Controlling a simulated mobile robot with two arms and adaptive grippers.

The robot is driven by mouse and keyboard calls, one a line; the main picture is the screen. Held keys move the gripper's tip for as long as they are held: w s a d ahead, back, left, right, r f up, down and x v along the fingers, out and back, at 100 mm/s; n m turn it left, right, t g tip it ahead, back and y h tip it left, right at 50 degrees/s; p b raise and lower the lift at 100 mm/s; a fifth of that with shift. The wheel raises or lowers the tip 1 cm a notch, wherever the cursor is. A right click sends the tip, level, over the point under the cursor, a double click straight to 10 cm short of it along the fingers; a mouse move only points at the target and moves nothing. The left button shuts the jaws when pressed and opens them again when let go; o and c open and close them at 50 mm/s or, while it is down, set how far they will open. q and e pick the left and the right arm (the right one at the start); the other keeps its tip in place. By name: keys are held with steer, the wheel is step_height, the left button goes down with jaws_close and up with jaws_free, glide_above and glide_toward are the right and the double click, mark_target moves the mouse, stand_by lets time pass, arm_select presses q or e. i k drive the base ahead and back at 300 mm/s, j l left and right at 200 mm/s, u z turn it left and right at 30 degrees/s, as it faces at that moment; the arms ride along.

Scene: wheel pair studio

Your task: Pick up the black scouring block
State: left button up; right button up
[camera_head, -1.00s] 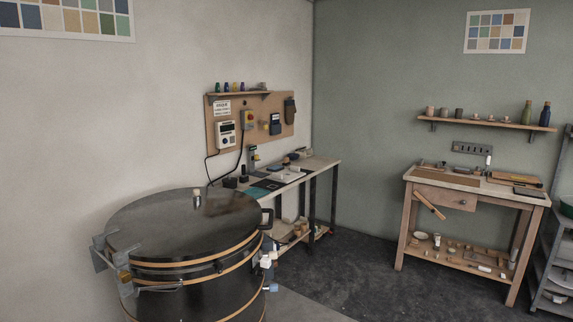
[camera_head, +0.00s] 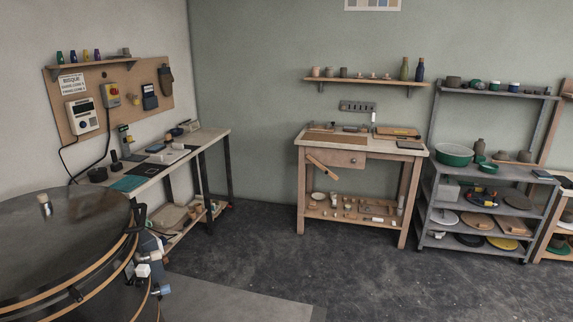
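I cannot single out the black scouring block with certainty at this distance. Several small dark items lie on the narrow bench (camera_head: 208,138) along the left wall, among them a dark flat piece (camera_head: 155,148). Another dark flat item (camera_head: 411,145) lies at the right end of the wooden worktable (camera_head: 310,143). Any of these is too small to name surely. Neither of my grippers shows in the head view.
A large round black kiln (camera_head: 60,240) fills the lower left. A grey metal shelf unit (camera_head: 432,215) with green bowls (camera_head: 454,155) stands at the right. A wall shelf (camera_head: 365,82) hangs above the worktable. The dark floor (camera_head: 330,265) in the middle is clear.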

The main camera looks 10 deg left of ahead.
mark_target(168, 141)
steer(key=i+u, duration=0.1)
steer(key=i, duration=0.9)
steer(key=i+l+u, duration=0.1)
steer(key=i, duration=0.85)
steer(key=i+u, duration=0.2)
steer(key=i, duration=0.85)
steer(key=i+l+u, duration=0.2)
steer(key=i, duration=0.8)
steer(key=j, duration=0.05)
